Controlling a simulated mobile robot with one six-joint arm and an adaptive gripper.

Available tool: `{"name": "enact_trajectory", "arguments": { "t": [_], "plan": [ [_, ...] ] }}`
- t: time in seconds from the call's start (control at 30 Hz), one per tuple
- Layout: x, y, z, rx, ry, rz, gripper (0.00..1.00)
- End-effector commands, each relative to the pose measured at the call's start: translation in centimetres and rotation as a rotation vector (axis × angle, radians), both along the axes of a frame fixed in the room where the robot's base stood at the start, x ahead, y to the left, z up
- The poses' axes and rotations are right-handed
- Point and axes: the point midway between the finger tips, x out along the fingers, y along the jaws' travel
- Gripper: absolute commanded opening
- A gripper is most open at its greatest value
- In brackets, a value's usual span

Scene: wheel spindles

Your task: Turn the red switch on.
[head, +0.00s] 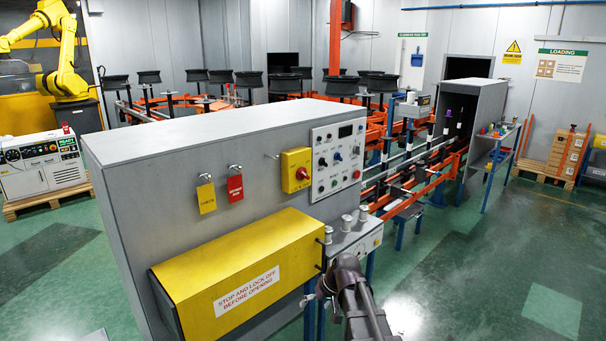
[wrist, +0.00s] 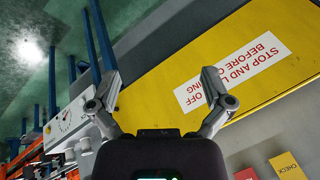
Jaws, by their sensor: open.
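A yellow box with a red knob, the red switch (head: 302,173), is mounted on the side of the grey cabinet (head: 200,135), left of a white control panel (head: 338,158). Its knob faces outward; I cannot tell its setting. The panel also has small red, blue and dark knobs. My gripper (wrist: 160,78) is open and empty in the wrist view, over the yellow cover (wrist: 150,100). In the head view my dark arm is at the bottom centre, below and right of the switch, and the gripper is mostly hidden by it. The switch is not in the wrist view.
A yellow tag (head: 207,198) and a red tag (head: 235,187) hang left of the switch. The yellow cover (head: 240,270) with a warning label juts out below. A small ledge with metal cylinders (head: 346,222) stands beside it.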

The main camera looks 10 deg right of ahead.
Motion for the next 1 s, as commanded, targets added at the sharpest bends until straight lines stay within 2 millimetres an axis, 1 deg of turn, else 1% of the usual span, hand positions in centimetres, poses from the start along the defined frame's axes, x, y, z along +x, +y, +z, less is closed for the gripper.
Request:
{"name": "enact_trajectory", "arguments": {
  "t": [0.03, 0.13, 0.17, 0.2, 0.27, 0.3, 0.43, 0.5, 0.6, 0.7, 0.8, 0.9, 1.0],
  "plan": [
    [3.3, 0.1, 1.2, 0.054, -0.044, 0.003, 1.0],
    [8.0, 0.3, 3.3, 0.166, -0.143, 0.009, 1.0],
    [9.4, 0.3, 4.0, 0.199, -0.175, 0.007, 1.0],
    [11.3, 0.2, 5.0, 0.241, -0.216, 0.004, 1.0],
    [14.1, 0.0, 6.5, 0.302, -0.279, -0.004, 1.0],
    [15.9, -0.4, 7.5, 0.341, -0.322, -0.013, 1.0],
    [21.8, -1.9, 11.0, 0.459, -0.461, -0.053, 1.0],
    [24.9, -3.2, 13.0, 0.516, -0.536, -0.085, 1.0],
    [28.9, -5.3, 15.7, 0.589, -0.637, -0.136, 1.0],
    [32.2, -7.5, 17.9, 0.645, -0.721, -0.188, 1.0],
    [34.5, -9.4, 19.5, 0.686, -0.785, -0.235, 1.0],
    [36.0, -10.7, 20.6, 0.712, -0.827, -0.269, 1.0],
    [36.7, -11.5, 21.1, 0.726, -0.848, -0.288, 1.0]
  ]
}}
